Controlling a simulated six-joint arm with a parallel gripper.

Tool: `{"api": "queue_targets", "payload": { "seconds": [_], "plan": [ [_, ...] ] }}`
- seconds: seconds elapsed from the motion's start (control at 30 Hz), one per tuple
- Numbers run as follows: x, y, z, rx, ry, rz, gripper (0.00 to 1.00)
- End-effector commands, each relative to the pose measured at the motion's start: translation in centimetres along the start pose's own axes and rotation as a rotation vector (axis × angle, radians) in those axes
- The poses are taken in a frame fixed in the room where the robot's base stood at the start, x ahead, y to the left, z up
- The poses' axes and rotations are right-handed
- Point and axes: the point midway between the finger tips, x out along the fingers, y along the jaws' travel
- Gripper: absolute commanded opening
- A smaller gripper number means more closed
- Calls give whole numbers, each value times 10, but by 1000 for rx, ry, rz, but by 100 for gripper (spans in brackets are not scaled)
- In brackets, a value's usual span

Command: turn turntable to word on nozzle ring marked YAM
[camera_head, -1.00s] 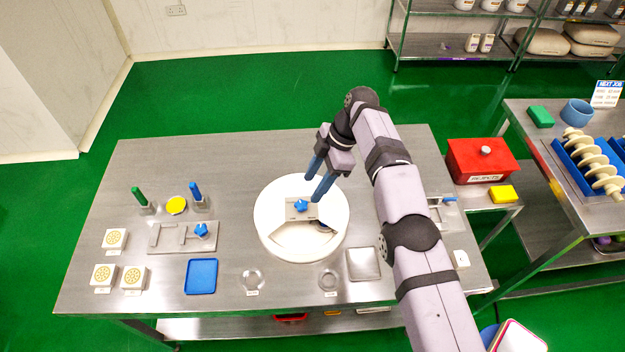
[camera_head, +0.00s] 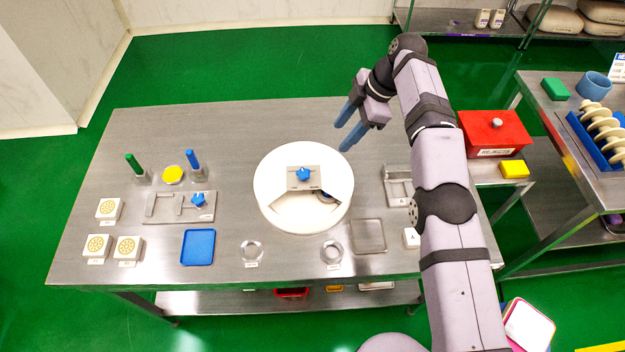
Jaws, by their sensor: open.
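The white round turntable (camera_head: 275,205) stands at the middle of the steel table. It carries a grey plate (camera_head: 304,181) with a blue star-shaped knob (camera_head: 303,173) and has a wedge-shaped opening at its front. Two metal rings lie in front of it, a left ring (camera_head: 251,251) and a right ring (camera_head: 332,252), each with a small label too small to read. I cannot make out the word YAM anywhere. My gripper (camera_head: 343,138) is open and empty, above and behind the turntable's right rear edge, apart from the knob.
At left are a fixture (camera_head: 180,207) with a blue knob, white blocks (camera_head: 109,209), a green peg (camera_head: 134,165), a blue peg (camera_head: 193,160) and a yellow piece (camera_head: 173,174). A blue tray (camera_head: 198,247) lies at front. A red box (camera_head: 493,133) stands right.

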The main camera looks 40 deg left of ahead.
Motion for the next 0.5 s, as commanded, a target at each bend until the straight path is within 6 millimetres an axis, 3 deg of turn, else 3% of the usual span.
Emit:
{"api": "queue_targets", "payload": {
  "seconds": [0.1,0.23,0.5],
  "plan": [
    [-12,-2,32,38,-11,52,47],
    [-18,-22,50,108,43,47,47],
    [-4,-67,34,268,300,16,47]
  ]
}}
